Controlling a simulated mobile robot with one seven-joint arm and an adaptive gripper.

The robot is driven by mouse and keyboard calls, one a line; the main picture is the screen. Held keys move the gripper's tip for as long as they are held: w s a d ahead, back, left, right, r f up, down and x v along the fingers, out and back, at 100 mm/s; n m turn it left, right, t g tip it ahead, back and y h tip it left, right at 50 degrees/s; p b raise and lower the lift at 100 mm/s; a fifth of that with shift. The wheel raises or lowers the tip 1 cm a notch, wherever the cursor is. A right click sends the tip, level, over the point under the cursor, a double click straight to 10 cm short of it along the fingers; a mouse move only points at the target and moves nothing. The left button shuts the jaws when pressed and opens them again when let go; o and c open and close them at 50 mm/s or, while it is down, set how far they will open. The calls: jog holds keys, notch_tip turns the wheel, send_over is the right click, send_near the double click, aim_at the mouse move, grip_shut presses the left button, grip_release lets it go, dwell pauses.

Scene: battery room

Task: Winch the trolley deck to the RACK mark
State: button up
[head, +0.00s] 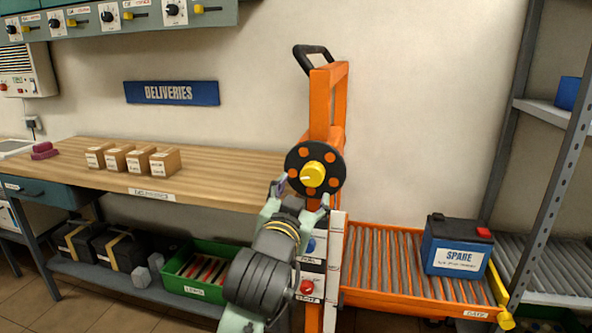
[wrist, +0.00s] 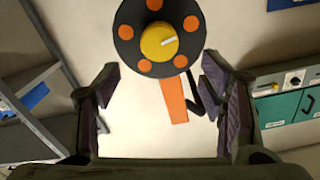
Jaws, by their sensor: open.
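The trolley's orange mast (head: 319,95) stands in the middle of the head view. It carries a black winch wheel (head: 300,160) with orange dots and a yellow hub knob (head: 313,174) with a white pointer line. The roller deck (head: 420,298) sits low at the right of the mast and bears a blue SPARE battery (head: 458,250). A white marked strip (head: 335,262) runs down the mast; I cannot read a RACK mark on it. My open gripper (head: 302,196) is in front of the wheel, just below the knob. In the wrist view the knob (wrist: 158,42) lies beyond the empty, spread fingers (wrist: 160,84).
A wooden bench (head: 215,185) with small boxes stands at the left, a green crate (head: 195,290) below it. A metal rack (head: 545,262) with rollers stands at the right of the deck. A red button (head: 306,287) and a blue one (head: 311,245) are on the mast beside my arm.

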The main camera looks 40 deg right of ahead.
aim_at(312, 176)
jog(key=p+x, duration=0.2)
jog(key=x, duration=0.6)
jog(key=shift+w+d+r, duration=0.1)
jog(key=shift+w+d, duration=0.1)
jog(key=shift+d, duration=0.1)
jog(key=shift+w+d, duration=0.4)
jog(key=shift+d, duration=0.05)
jog(key=shift+c, duration=0.5)
